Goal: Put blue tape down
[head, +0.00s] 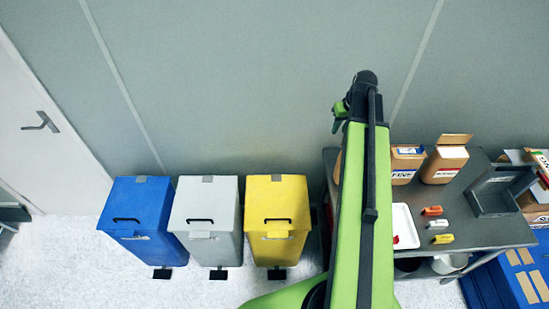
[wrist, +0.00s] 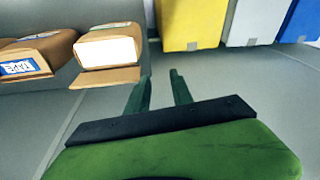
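My gripper (head: 340,115) is raised at the end of the green arm, in front of the grey wall and off the left side of the table. In the wrist view its two green fingers (wrist: 161,82) stand apart, with nothing seen between them. I see no blue tape in either view. Small red (head: 432,211), white (head: 437,224) and yellow (head: 442,239) pieces lie on the grey table (head: 460,217). Part of the table is hidden behind my arm.
A white tray (head: 404,214) holding a red piece, open cardboard boxes (head: 445,162) and a grey open bin (head: 483,199) stand on the table. Blue (head: 142,210), grey (head: 206,208) and yellow (head: 277,205) lidded bins stand left on the floor. Blue crates (head: 510,280) are at lower right.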

